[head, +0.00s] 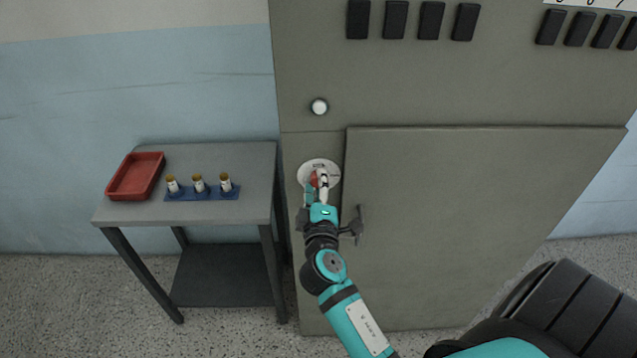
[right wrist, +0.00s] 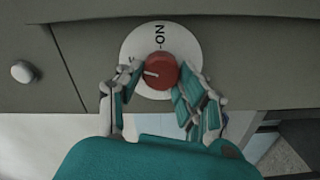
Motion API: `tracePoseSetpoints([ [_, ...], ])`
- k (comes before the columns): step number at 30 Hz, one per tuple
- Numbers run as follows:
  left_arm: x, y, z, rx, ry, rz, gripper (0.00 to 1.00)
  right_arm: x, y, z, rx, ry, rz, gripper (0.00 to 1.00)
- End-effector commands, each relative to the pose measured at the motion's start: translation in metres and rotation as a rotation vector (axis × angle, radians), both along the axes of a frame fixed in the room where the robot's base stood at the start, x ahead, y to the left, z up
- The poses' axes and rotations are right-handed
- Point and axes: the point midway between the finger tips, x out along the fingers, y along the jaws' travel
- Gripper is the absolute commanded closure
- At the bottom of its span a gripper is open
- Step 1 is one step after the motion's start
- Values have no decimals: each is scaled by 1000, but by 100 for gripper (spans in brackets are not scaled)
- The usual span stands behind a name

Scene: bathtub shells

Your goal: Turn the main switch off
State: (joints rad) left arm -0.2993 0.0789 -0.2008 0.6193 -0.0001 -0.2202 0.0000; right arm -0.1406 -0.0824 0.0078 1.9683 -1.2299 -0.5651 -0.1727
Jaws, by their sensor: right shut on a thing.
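The main switch is a red round knob (right wrist: 161,71) with a white pointer line, on a white round plate (head: 309,167) on the cabinet front. In the right wrist view the plate reads "ON" above the knob, and the pointer line points to the left of the picture. Another label at the plate's left is mostly hidden by a finger. My right gripper (head: 319,181) is at the switch, its fingers on both sides of the knob and shut on it. In the right wrist view the fingers (right wrist: 160,88) flank the knob. My left gripper is not in view.
The grey cabinet (head: 480,220) has a door handle (head: 361,224) beside my right arm, a white button (head: 319,106) above the switch and black switches (head: 395,19) on top. A table (head: 240,155) at left holds a red tray (head: 157,157) and several small vials (head: 198,184) on a blue rack.

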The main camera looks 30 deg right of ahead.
Motion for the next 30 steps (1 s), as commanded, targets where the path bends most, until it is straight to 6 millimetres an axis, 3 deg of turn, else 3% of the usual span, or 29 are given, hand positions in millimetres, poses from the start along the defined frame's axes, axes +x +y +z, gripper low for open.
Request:
tracePoseSetpoints([
  [12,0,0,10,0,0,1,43,1,0,1,-227,135,1,95],
  [30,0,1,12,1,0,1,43,1,0,0,-289,172,1,95],
])
